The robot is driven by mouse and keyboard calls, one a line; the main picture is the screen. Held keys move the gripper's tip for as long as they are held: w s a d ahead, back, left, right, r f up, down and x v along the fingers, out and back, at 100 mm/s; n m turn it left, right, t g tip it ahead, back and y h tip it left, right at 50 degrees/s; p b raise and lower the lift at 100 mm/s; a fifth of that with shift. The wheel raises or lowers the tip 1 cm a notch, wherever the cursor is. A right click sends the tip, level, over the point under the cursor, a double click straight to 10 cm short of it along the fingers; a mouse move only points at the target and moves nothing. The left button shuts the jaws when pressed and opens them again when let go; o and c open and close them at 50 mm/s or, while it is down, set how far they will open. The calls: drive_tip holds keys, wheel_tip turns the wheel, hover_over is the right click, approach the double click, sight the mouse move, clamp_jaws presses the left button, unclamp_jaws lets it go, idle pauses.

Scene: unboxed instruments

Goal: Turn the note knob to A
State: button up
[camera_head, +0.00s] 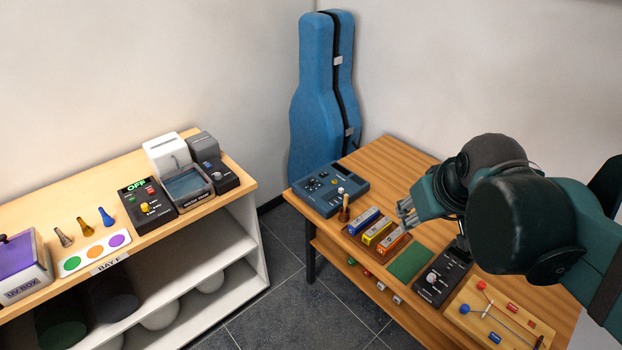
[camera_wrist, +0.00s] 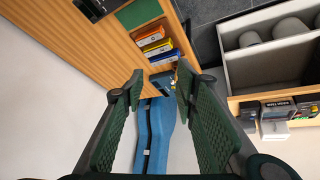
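The labels are too small for me to tell which knob is the note knob. A dark box (camera_head: 443,278) with a pale round knob (camera_head: 431,277) lies on the wooden table, and part of a dark box also shows in the wrist view (camera_wrist: 97,8). A blue device (camera_head: 325,190) with several knobs or buttons sits at the table's far left corner. My gripper (camera_head: 406,212) is above the table, apart from both devices. In the wrist view its fingers (camera_wrist: 160,74) are spread with nothing between them.
Blue, yellow and orange blocks (camera_head: 378,231) lie on a tray beside a green mat (camera_head: 410,262). A wooden board (camera_head: 490,325) with cords is at the front right. A blue instrument case (camera_head: 318,100) stands behind the table. A separate shelf unit (camera_head: 235,220) at left holds other devices.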

drive_tip(key=w+a+r+n+g, duration=0.1)
drive_tip(key=w+a+n, duration=0.2)
drive_tip(key=w, duration=0.5)
drive_tip(key=w+a+r+n+g, duration=0.1)
drive_tip(key=w+a+r+n, duration=0.15)
drive_tip(key=w, duration=0.45)
drive_tip(key=n+g+p, duration=0.3)
drive_tip(key=n+g, duration=0.2)
drive_tip(key=n, duration=1.1)
hover_over(311, 181)
drive_tip(key=shift+m, duration=0.25)
wheel_tip(311, 181, down, 26)
drive_tip(key=shift+w+f, duration=0.1)
drive_tip(key=shift+w, duration=0.05)
drive_tip(key=shift+w+a+f, duration=0.1)
drive_tip(key=shift+a+f, duration=0.05)
drive_tip(key=shift+f, duration=0.15)
drive_tip(key=shift+f, duration=3.9)
drive_tip(key=c, duration=0.9)
